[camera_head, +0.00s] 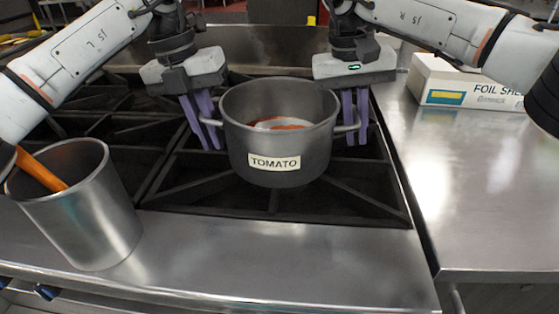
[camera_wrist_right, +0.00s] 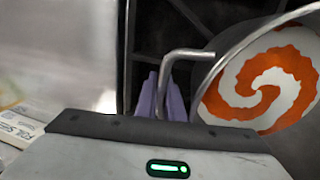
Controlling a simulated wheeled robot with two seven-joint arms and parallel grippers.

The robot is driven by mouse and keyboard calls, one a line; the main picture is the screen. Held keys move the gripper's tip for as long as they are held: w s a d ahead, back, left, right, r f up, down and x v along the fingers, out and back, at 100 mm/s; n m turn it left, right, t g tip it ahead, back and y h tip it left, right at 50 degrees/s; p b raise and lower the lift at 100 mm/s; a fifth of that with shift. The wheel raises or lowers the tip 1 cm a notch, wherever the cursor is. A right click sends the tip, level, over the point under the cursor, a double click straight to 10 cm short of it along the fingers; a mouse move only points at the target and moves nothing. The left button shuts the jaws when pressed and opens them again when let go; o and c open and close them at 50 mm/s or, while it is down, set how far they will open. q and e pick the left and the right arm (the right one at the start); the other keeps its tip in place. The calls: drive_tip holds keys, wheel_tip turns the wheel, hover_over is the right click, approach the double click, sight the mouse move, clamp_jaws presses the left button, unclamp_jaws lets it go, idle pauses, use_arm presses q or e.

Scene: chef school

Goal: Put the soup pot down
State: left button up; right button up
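The grey soup pot (camera_head: 278,158), labelled TOMATO, is upright over the stove's black grate (camera_head: 385,190). An orange and white swirl (camera_wrist_right: 268,85) shows inside it. My left gripper (camera_head: 202,136) has its purple fingers at the pot's left handle, one on each side. My right gripper (camera_head: 355,132) is at the right handle; in the right wrist view the handle (camera_wrist_right: 180,54) runs down between the fingers, which are closed on it. The pot's base hides the grate below it, so I cannot tell whether it touches.
A steel container (camera_head: 85,215) with an orange utensil (camera_head: 40,170) stands at the front left. A foil box (camera_head: 465,90) lies on the right counter (camera_head: 480,190), which is otherwise mostly clear.

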use_arm(q)
drive_tip(key=o, duration=0.4)
use_arm(e)
drive_tip(key=o, duration=0.4)
drive_tip(key=shift+d, duration=0.1)
use_arm(q)
drive_tip(key=shift+o, duration=0.2)
use_arm(e)
drive_tip(key=shift+o, duration=0.2)
use_arm(q)
drive_tip(key=shift+d+r, duration=0.1)
drive_tip(key=shift+r, duration=0.1)
use_arm(e)
drive_tip(key=shift+a, duration=0.2)
drive_tip(key=shift+r, duration=0.1)
use_arm(q)
wheel_tip(320, 180, up, 8)
drive_tip(key=a, duration=0.2)
drive_tip(key=shift+f, duration=0.25)
use_arm(e)
wheel_tip(320, 180, up, 12)
drive_tip(key=a, duration=0.2)
use_arm(q)
drive_tip(key=shift+w, duration=0.1)
use_arm(e)
drive_tip(key=shift+w, duration=0.1)
